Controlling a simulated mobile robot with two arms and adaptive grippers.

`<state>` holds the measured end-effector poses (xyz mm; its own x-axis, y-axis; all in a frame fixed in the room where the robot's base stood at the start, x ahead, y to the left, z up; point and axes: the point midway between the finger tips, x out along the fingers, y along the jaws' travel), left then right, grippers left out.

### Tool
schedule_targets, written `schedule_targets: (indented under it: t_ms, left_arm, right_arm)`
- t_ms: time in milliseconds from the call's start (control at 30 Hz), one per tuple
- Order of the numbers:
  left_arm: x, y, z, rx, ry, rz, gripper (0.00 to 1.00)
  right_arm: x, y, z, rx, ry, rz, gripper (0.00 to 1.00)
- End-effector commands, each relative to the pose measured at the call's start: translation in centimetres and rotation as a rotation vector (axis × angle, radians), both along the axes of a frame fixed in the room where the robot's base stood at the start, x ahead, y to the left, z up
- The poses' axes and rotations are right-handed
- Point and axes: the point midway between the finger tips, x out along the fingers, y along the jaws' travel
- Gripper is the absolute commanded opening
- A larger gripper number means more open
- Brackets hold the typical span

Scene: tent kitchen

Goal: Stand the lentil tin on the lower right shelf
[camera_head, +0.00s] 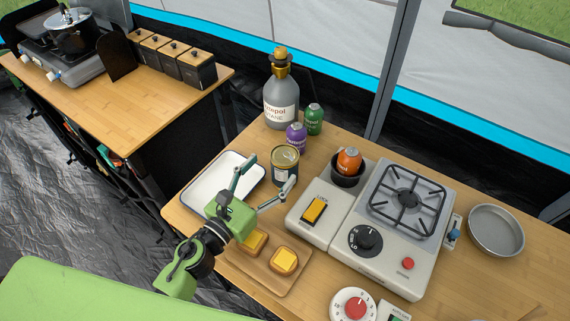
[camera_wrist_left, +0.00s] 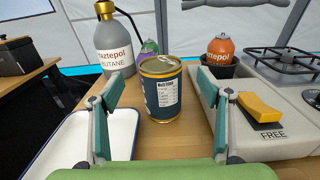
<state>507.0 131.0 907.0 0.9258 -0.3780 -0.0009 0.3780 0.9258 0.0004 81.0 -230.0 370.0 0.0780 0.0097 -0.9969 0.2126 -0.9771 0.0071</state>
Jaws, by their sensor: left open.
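A dark tin with a gold rim and a pale label (camera_head: 285,167) stands upright on the wooden table, beside the white tray. In the left wrist view the tin (camera_wrist_left: 161,92) stands between and beyond my open fingers, its label too small to read, so I cannot confirm it is the lentil tin. My left gripper (camera_head: 265,186) is open and empty, its fingers pointing toward the tin and apart from it. It also shows in the left wrist view (camera_wrist_left: 158,112). The lower right shelf is not identifiable in these frames. My right gripper is not in view.
A white tray (camera_head: 198,194) lies left of the tin, and a wooden board with bread (camera_head: 248,278) lies in front. A camp stove (camera_head: 384,264) stands right. A grey butane bottle (camera_head: 281,103) and purple (camera_head: 296,138) and green canisters (camera_head: 314,119) stand behind.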

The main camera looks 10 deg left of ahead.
Motion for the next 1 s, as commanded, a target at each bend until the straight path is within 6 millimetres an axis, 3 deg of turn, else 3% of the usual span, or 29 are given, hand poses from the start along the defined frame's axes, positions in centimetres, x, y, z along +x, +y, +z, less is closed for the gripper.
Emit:
schedule_targets:
  t_ms: [133, 400, 700, 1000]
  left_arm:
    - [1.1, -0.4, 0.1, -0.001, -0.001, 0.001, 0.71]
    - [4.5, -1.9, -0.1, -0.002, 0.000, 0.001, 0.71]
    - [4.9, -2.1, -0.3, 0.000, 0.000, 0.000, 0.71]
    - [4.9, -2.1, -0.3, 0.000, 0.000, 0.000, 0.00]
  right_arm:
    - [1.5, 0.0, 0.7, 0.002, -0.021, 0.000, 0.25]
    - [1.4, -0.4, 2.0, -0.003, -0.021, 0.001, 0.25]
    - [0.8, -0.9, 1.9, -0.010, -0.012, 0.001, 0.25]
    - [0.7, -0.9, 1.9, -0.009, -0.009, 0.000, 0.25]
